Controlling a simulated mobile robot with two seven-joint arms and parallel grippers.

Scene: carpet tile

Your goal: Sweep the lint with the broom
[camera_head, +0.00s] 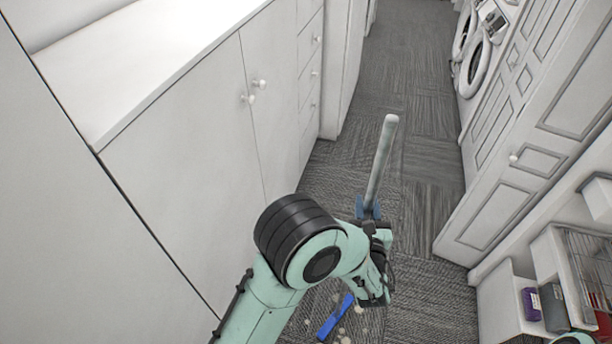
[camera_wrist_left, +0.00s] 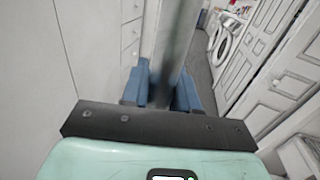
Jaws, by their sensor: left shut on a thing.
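The broom has a pale grey handle (camera_head: 381,160) and a blue head (camera_head: 335,317). The handle leans upright above my left gripper (camera_head: 368,208), and the head is low at the floor, below my left arm. The lower handle is hidden behind my arm. My left gripper is shut on the handle; in the left wrist view the handle (camera_wrist_left: 172,50) stands between the blue fingers (camera_wrist_left: 163,92). Several pale lint bits (camera_head: 360,309) lie on the carpet around the broom head. My arm may hide more lint. My right gripper is not in view.
White cabinets (camera_head: 180,150) line the left side. A white door (camera_head: 500,200) and washing machines (camera_head: 475,60) stand on the right. A low shelf (camera_head: 530,300) with small items is at the lower right. The carpet aisle (camera_head: 415,110) ahead is clear.

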